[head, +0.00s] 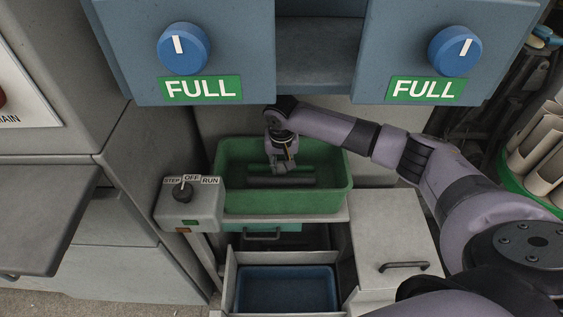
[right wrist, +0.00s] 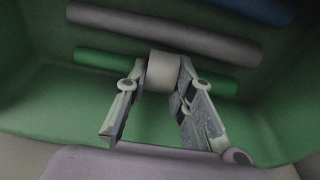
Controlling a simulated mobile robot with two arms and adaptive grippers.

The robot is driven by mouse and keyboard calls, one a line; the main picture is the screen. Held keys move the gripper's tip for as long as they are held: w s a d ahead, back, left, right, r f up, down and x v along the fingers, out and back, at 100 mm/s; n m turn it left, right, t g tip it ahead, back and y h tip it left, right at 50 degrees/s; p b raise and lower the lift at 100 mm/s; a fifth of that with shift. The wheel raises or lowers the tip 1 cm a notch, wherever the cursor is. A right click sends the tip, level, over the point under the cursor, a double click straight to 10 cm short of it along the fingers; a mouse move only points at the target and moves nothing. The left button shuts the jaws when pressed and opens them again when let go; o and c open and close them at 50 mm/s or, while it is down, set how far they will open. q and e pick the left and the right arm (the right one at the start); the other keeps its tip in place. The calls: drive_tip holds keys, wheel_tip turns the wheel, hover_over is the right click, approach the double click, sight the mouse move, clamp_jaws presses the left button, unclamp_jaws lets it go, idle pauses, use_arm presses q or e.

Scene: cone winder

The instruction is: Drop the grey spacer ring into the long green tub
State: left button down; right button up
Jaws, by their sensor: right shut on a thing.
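The long green tub (head: 230,202) stands on a shelf below the blue panels in the head view. Its green inside (right wrist: 60,110) fills most of the right wrist view. My right gripper (head: 280,168) reaches down inside the tub's rim and points at its floor. In the right wrist view, the fingers are shut on the grey spacer ring (right wrist: 163,72), a short pale cylinder held between the fingertips. The ring is hard to make out in the head view. I cannot tell whether it touches anything below. My left gripper is not in view.
Dark grey tubes (head: 282,182) lie in the tub; a grey tube (right wrist: 165,33) and a green tube (right wrist: 220,82) show beyond the ring. A switch box (head: 190,205) stands left of the tub. A blue bin (head: 287,288) sits in a drawer below. Blue panels (head: 330,92) overhang the arm.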

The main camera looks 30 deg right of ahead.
sight(282, 167)
drive_tip(key=o, duration=0.8)
drive_tip(key=shift+o, duration=0.2)
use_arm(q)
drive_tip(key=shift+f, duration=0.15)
use_arm(e)
drive_tip(key=shift+r, duration=0.1)
drive_tip(key=shift+r, duration=0.5)
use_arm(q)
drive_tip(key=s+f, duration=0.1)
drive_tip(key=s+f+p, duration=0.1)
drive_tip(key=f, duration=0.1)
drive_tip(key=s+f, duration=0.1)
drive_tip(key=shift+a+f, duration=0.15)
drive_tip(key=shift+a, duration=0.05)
use_arm(e)
drive_tip(key=r, duration=0.4)
drive_tip(key=s+r, duration=0.1)
drive_tip(key=r, duration=0.1)
drive_tip(key=shift+a+r, duration=0.25)
drive_tip(key=shift+r, duration=0.1)
